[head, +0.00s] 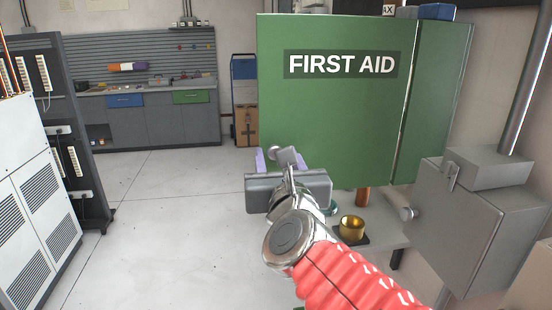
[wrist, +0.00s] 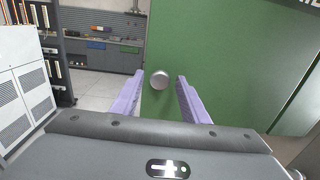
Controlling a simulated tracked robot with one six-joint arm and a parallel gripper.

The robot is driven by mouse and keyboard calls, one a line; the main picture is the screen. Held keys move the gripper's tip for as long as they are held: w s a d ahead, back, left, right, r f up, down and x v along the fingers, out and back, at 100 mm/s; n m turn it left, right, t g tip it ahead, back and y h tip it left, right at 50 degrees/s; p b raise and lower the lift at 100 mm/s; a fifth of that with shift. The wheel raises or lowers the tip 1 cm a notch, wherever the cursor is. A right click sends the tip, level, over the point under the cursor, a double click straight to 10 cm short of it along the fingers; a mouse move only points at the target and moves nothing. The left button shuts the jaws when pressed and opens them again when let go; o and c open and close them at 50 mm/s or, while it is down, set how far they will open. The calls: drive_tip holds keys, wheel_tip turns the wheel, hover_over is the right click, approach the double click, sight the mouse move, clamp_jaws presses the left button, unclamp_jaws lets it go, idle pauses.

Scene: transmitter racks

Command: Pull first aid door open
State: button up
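The green first aid door (head: 335,115) fills the middle of the head view, with white FIRST AID lettering. It also fills the right of the wrist view (wrist: 225,60). A round silver knob (wrist: 160,79) shows near the door's left edge in the wrist view. My gripper (wrist: 160,82) is open, with its purple fingers on either side of the knob and visible space between them and it. In the head view my gripper (head: 280,160) is in front of the door's lower left corner, and its body hides part of that area. I cannot tell whether the door is ajar.
A grey box with a knob (head: 465,215) stands at right. A brass cup (head: 352,228) sits on a low surface below the door. White and dark racks (head: 35,190) stand at left, and a workbench (head: 150,120) at the back. The floor (head: 160,220) between is clear.

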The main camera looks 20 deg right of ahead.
idle(0.3)
drive_tip(key=v, duration=1.2)
idle(0.6)
idle(0.6)
